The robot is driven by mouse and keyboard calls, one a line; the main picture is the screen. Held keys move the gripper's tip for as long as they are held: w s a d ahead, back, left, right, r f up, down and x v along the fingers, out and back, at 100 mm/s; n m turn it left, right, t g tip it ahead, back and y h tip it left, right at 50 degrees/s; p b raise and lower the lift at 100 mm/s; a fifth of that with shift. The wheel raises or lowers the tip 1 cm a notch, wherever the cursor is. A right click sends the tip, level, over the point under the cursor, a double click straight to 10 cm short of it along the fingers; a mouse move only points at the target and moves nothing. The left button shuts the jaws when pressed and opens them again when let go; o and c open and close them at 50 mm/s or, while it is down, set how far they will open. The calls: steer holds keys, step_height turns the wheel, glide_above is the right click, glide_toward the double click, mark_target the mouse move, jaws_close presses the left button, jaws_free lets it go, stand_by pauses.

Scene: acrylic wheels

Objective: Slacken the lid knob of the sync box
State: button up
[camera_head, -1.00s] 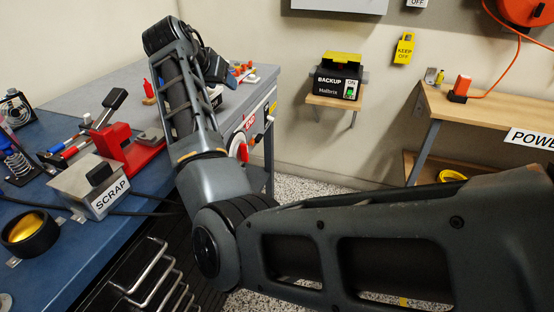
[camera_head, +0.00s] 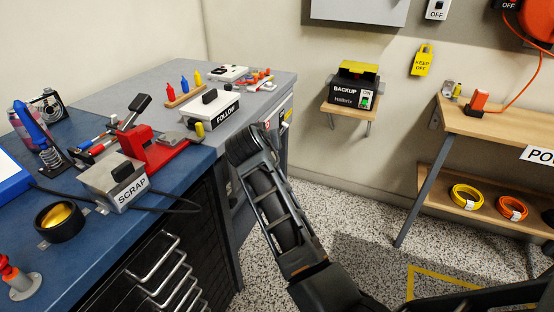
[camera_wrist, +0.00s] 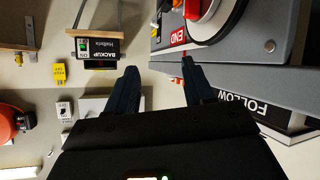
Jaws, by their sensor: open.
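No box in view carries a readable "sync" label, so I cannot tell which is the sync box. A white box marked FOLLOW (camera_head: 222,115) sits on the grey bench, with a black handle or knob on its lid and a yellow piece at its near end. A grey box marked SCRAP (camera_head: 100,181) with a black lid piece sits on the blue bench. A black BACKUP box (camera_head: 347,96) with a yellow top stands on a wall shelf. My gripper (camera_wrist: 160,80) is open and empty in the wrist view. In the head view my arm hides it.
A red clamp (camera_head: 150,150) stands between the SCRAP and FOLLOW boxes. Several coloured bottles stand in a rack (camera_head: 186,97) behind FOLLOW. The wrist view shows a red END label (camera_wrist: 178,38) on the grey bench's side. Floor right of the benches is clear.

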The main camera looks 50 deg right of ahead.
steer(key=s+a+f+n+t, duration=0.1)
steer(key=s+f+n, duration=0.1)
steer(key=s, duration=0.3)
steer(key=shift+s+a+f+n+t+y+p, duration=0.25)
steer(key=shift+a+f+t+y+p, duration=0.2)
steer(key=shift+f, duration=0.4)
steer(key=shift+f, duration=0.1)
